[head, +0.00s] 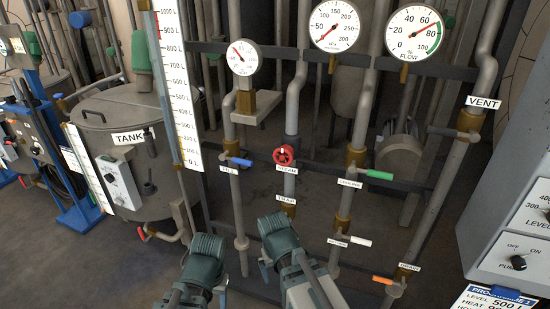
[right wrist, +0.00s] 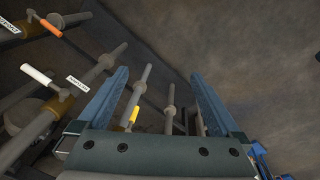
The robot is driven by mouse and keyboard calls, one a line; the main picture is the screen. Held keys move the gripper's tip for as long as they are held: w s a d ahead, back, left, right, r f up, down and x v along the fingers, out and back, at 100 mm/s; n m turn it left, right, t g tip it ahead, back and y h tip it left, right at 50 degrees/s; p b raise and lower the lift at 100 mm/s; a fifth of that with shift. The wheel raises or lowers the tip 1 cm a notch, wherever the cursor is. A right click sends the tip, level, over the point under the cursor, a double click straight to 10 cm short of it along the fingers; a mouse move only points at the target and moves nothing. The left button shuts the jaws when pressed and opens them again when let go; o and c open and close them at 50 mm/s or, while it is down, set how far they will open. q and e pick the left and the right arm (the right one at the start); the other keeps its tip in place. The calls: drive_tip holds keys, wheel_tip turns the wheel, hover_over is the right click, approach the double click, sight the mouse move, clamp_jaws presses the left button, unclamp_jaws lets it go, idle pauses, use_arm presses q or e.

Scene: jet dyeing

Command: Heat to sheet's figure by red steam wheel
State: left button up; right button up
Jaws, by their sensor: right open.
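The red steam wheel (head: 284,155) sits on a vertical pipe in the middle of the head view, with a STEAM label just below it. My right arm stands below the wheel, apart from it. My right gripper (right wrist: 160,75) is open and empty in the right wrist view, its two blue fingers spread apart. My left arm shows at the bottom of the head view, but no fingers of its gripper can be seen. The sheet (head: 494,299) at the bottom right is cut off; it reads LEVEL 500 L and a HEAT line whose figure is cut.
Above the wheel are a small gauge (head: 243,57), a middle gauge (head: 334,26) and a FLOW gauge (head: 413,33). Blue (head: 236,161), green (head: 379,175), white (head: 361,241) and orange (head: 383,280) valve handles surround the wheel. A tank (head: 115,110) stands left. A grey panel (head: 490,215) is at right.

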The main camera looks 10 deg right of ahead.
drive_tip(key=w+d+m+t+h+b, duration=0.2)
drive_tip(key=w+d, duration=0.3)
drive_tip(key=d, duration=0.1)
drive_tip(key=m+t+h, duration=0.3)
drive_tip(key=t+h, duration=0.4)
drive_tip(key=t, duration=0.5)
approach(282, 159)
drive_tip(key=x, duration=1.2)
drive_tip(key=c, duration=1)
